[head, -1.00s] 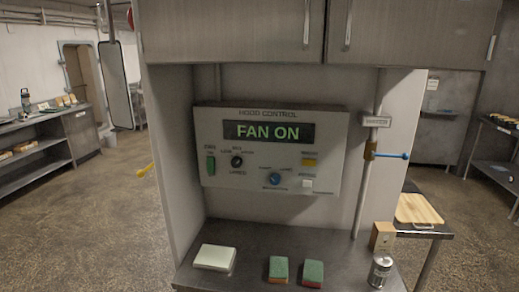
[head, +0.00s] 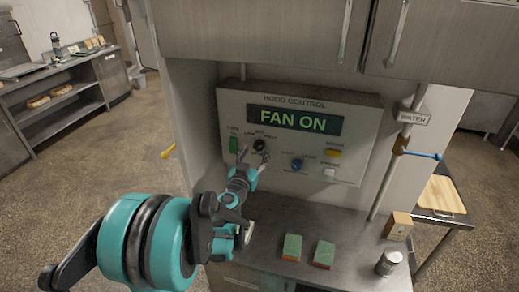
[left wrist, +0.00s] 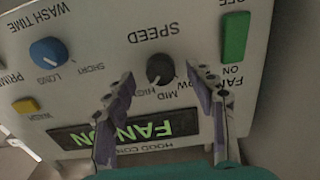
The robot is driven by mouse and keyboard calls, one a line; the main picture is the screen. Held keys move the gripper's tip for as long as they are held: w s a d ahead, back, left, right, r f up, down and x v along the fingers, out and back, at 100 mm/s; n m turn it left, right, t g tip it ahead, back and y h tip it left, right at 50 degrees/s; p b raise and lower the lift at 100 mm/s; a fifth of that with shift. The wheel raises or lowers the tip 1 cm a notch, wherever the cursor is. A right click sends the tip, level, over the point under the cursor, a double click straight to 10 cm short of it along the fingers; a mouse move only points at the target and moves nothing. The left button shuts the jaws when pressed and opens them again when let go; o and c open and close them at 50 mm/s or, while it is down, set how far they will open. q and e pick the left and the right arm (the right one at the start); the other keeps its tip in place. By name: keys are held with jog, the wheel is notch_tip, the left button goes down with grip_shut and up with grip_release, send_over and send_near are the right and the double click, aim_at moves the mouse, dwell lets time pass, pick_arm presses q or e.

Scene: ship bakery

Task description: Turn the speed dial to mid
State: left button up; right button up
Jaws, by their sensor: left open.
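The black speed dial (head: 260,145) is on the left part of the hood control panel (head: 350,157). In the left wrist view the panel appears upside down, with the speed dial (left wrist: 160,70) near the middle and LOW, MID and HIGH printed around it. I cannot tell surely which mark its pointer faces. My left gripper (head: 253,159) is open in front of the panel, just below the dial. In the left wrist view its two fingers (left wrist: 162,76) are spread on either side of the dial, with nothing held. Contact with the dial cannot be made out. My right gripper is not in view.
The green fan switch (head: 233,145) is close left of the dial. The blue wash time knob (head: 296,164) and yellow button (head: 333,153) are to the right. The display (head: 295,119) reads FAN ON. Two sponges (head: 292,247) and a canister (head: 388,263) stand on the counter below.

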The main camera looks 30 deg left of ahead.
aim_at(259, 146)
pick_arm(q)
jog(key=shift+x, duration=0.75)
jog(key=shift+w, duration=0.4)
jog(key=shift+c, duration=0.4)
jog(key=c, duration=1.1)
